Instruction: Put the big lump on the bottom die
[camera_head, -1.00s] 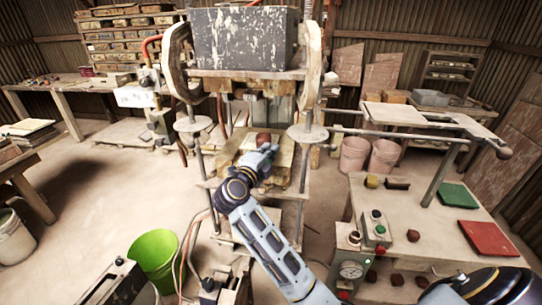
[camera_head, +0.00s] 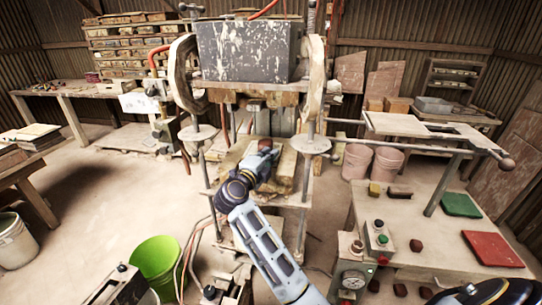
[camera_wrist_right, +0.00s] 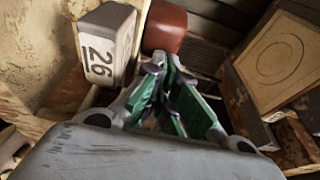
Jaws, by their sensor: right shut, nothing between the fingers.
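The reddish-brown lump (camera_head: 265,143) sits in the press opening, just past my right gripper's fingertips (camera_head: 264,153) in the head view. It also shows in the right wrist view as a rounded brown block (camera_wrist_right: 165,27), beyond the green-padded fingers (camera_wrist_right: 172,78). My right gripper is shut and empty, and a small gap seems to separate it from the lump. I cannot make out the bottom die for certain; the arm and lump cover part of the press bed. My left gripper is not in view.
A grey block marked 26 (camera_wrist_right: 107,45) stands left of the fingers, and a wooden block with a circle (camera_wrist_right: 283,60) is at right. Press posts flank the arm. A side table (camera_head: 400,225) holds red and green plates. A green bucket (camera_head: 155,258) stands on the floor.

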